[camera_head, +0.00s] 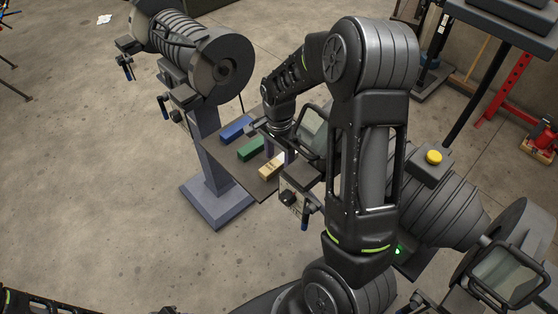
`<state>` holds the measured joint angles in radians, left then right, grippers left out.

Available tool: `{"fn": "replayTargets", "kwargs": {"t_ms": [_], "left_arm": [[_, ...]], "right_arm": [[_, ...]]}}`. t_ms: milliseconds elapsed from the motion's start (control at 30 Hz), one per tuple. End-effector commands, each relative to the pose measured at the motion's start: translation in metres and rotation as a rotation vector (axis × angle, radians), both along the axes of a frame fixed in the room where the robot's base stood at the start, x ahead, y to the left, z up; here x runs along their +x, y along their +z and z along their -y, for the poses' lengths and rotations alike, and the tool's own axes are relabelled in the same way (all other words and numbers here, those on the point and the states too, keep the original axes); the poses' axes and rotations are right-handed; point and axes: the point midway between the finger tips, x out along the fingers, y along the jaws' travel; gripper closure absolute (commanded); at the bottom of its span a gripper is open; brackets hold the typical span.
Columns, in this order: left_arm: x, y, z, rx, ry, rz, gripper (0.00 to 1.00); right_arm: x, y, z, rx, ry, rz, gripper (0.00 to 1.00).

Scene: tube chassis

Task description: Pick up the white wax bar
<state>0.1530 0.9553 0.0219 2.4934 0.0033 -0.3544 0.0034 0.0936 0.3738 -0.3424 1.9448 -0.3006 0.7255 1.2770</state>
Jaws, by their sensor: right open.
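The white wax bar (271,166) looks cream coloured and lies on a small dark shelf (238,174) near the centre of the view. It is the nearest of three bars lying side by side. My right gripper (279,151) is open and points down just above and behind the wax bar's right end. Its fingers are partly hidden, and I cannot tell whether they touch the bar. Part of my left arm shows at the bottom left edge, but its gripper is not in view.
A green bar (251,149) and a blue bar (236,128) lie beyond the wax bar. A grey post (212,150) with a large dark ribbed machine (215,65) stands left of the shelf. Clamps with handles (295,196) sit close at the right. Open concrete floor lies left.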

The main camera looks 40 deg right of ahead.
Motion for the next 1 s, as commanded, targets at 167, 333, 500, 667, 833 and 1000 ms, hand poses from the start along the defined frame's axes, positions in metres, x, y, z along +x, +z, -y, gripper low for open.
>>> {"fn": "replayTargets", "kwargs": {"t_ms": [167,333,500,667,833,1000], "left_arm": [[-0.0002,0.0,-0.0001,0.0,0.0,0.0,0.64],[-0.0002,0.0,-0.0001,0.0,0.0,0.0,0.64],[-0.0002,0.0,0.0,0.0,0.0,0.0,0.64],[-0.0002,0.0,0.0,0.0,0.0,0.0,0.64],[-0.0002,0.0,0.0,0.0,0.0,0.0,0.64],[-0.0002,0.0,0.0,0.0,0.0,0.0,0.64]], "right_arm": [[0.0003,-0.0032,0.0001,0.0,0.0,0.002,0.44],[0.0003,-0.003,0.0,0.0,0.0,0.001,0.44],[0.0003,-0.0028,0.0,0.0,0.0,0.001,0.44],[0.0003,-0.0027,0.0,0.0,0.0,0.001,0.47],[0.0003,-0.0027,0.0,0.0,0.0,0.001,0.61],[0.0003,-0.0027,0.0,0.0,0.0,0.001,0.75]]}}
